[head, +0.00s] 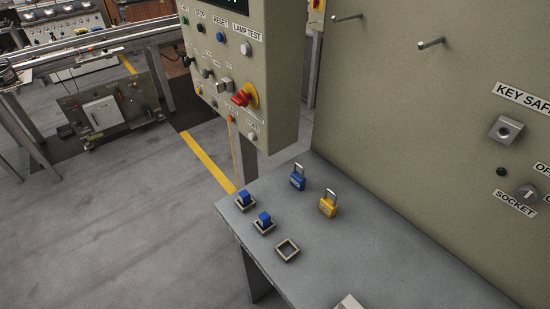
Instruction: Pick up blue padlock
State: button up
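A blue padlock (298,181) with a silver shackle stands upright on the grey table (350,250), near its far edge, in the head view. A yellow padlock (328,207) stands to its right and a little nearer, apart from it. My gripper does not show in this view.
Two square holders with blue pieces (245,198) (264,219) and an empty square frame (287,250) line the table's left side. A control panel box (250,70) hangs behind the padlocks. A tall panel (440,130) with two pegs rises along the table's right.

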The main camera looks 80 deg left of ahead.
aim_at(298, 180)
jog(key=u, duration=1.8)
jog(key=j+z, duration=0.35)
jog(key=k+j+z, duration=0.1)
jog(key=z, duration=0.2)
jog(key=i, duration=0.5)
